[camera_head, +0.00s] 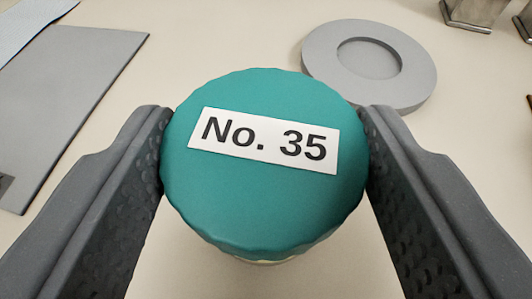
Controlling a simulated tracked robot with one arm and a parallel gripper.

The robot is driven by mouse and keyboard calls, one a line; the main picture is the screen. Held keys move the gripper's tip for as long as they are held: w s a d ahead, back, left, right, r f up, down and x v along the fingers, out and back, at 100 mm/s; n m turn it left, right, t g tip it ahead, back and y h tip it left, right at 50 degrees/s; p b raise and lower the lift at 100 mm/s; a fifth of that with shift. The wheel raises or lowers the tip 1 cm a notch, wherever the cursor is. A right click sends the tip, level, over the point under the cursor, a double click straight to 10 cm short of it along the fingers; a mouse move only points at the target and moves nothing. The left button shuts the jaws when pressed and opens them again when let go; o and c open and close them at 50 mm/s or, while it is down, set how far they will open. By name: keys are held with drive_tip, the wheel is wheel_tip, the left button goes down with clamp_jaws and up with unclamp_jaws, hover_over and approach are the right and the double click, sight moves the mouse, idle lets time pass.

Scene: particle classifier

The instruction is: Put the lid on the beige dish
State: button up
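A round teal lid (255,200) with a ribbed edge and a white label reading "No. 35" (264,140) fills the middle of the view. My gripper (265,150) has one dark grey finger on each side of it, and both fingertips appear to touch its rim. A thin beige edge (266,262) shows just under the near side of the lid. It may be the beige dish, but the lid hides the rest. I cannot tell whether the lid is seated on it or apart from it.
A grey round stand (420,85) with a shallow, empty recess is at the back right. A flat grey board (75,90) lies at the left, with a pale blue sheet (30,22) behind it. Metal blocks (470,14) stand at the far right. The pale tabletop between is clear.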

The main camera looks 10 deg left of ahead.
drive_tip(key=shift+f, duration=0.4)
idle(0.5)
drive_tip(key=o, duration=1.1)
drive_tip(key=shift+c, duration=0.2)
drive_tip(key=shift+s, duration=0.1)
